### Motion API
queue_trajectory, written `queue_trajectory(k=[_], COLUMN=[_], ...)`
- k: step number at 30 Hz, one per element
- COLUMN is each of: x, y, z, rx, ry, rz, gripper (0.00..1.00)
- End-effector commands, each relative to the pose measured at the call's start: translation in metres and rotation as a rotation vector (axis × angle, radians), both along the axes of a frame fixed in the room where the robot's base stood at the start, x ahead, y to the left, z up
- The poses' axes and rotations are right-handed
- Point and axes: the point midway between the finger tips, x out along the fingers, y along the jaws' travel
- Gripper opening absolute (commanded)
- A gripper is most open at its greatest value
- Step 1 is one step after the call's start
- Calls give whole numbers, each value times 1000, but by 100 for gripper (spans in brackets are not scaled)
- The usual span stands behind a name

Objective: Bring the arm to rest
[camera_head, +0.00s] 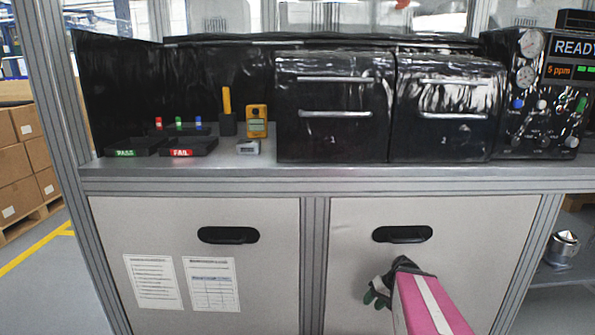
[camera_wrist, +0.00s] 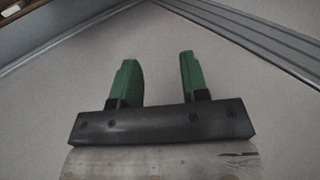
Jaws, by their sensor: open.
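My gripper (camera_head: 376,291) is in front of the right cabinet door, below its black handle, at the end of my pink arm link. In the wrist view my gripper (camera_wrist: 157,80) shows two green fingers standing well apart with nothing between them. Behind the fingers is a plain light panel surface. I cannot tell from these views how far the fingers are from the door.
A grey bench top (camera_head: 330,181) carries two black drawer units (camera_head: 333,140), a READY panel device (camera_head: 540,95), and black PASS (camera_head: 134,147) and FAIL (camera_head: 190,147) trays. A yellow handheld meter (camera_head: 257,122) stands there. A metal housing (camera_head: 563,247) sits on a lower right shelf.

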Motion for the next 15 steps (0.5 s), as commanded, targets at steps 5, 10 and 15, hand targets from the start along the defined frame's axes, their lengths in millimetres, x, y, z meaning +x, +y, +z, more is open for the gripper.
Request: queue_trajectory(k=[5, 10, 15], x=[-3, -7, -10], y=[40, 59, 69], z=[8, 14, 23], rx=[27, -41, -188], ry=[22, 45, 58], rz=[20, 34, 44], gripper=[41, 41, 41])
